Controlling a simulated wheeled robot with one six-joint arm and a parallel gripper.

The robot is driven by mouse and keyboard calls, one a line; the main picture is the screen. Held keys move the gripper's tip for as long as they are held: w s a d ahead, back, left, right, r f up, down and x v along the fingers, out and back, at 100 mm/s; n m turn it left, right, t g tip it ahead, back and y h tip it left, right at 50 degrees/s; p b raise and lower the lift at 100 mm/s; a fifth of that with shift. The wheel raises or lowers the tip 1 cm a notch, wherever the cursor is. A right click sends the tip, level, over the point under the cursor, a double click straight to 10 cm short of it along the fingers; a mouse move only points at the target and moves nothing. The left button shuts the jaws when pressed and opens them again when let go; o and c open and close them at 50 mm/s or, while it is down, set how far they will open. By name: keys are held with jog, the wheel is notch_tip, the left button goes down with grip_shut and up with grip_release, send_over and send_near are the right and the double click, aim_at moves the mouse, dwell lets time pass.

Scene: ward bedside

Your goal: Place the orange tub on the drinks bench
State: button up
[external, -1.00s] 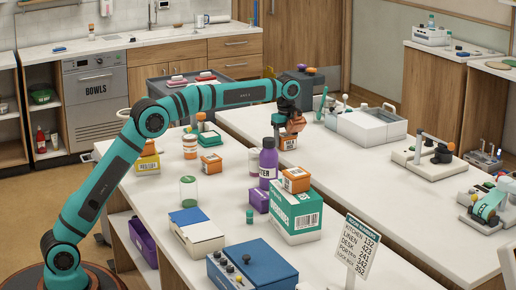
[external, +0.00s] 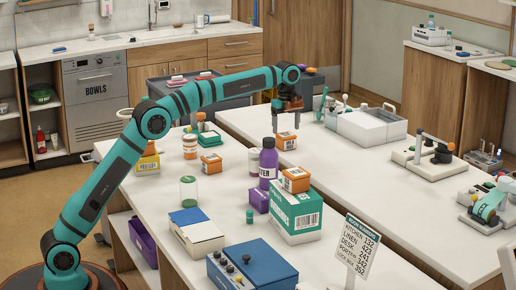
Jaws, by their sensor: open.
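An orange tub (external: 286,142) with a white label and dark lid stands upright on the far white bench (external: 350,165), near its left end. My gripper (external: 286,127) points down directly above this tub. Its jaws are open, with the fingertips close to the tub's top; whether they still touch it is too small to tell.
A purple bottle (external: 268,163) stands on the near bench, left of the stacked box. A white divided tray (external: 365,128) lies right of my gripper on the far bench. A sign (external: 356,250) stands in front. The far bench's middle is clear.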

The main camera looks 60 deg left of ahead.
aim_at(286, 135)
notch_tip(286, 135, up, 6)
jog(key=shift+r, duration=0.25)
jog(key=s+r+n+t, duration=0.4)
jog(key=s+r, duration=0.8)
jog(key=r, duration=0.1)
jog(key=s+r+n+t, duration=0.2)
jog(key=s+r+n, duration=0.1)
jog(key=s, duration=0.5)
jog(key=s+r+n+t, duration=0.2)
jog(key=s+r+t, duration=0.15)
jog(key=s, duration=0.55)
jog(key=s+f+n+t, duration=0.2)
jog(key=s+f+n, duration=0.1)
jog(key=s, duration=0.8)
jog(key=s+f+n+t, duration=0.3)
jog(key=s, duration=0.9)
jog(key=s+d+f+n+t, duration=0.1)
jog(key=s+f+n+t, duration=0.2)
jog(key=s, duration=0.9)
jog(key=shift+f, duration=0.5)
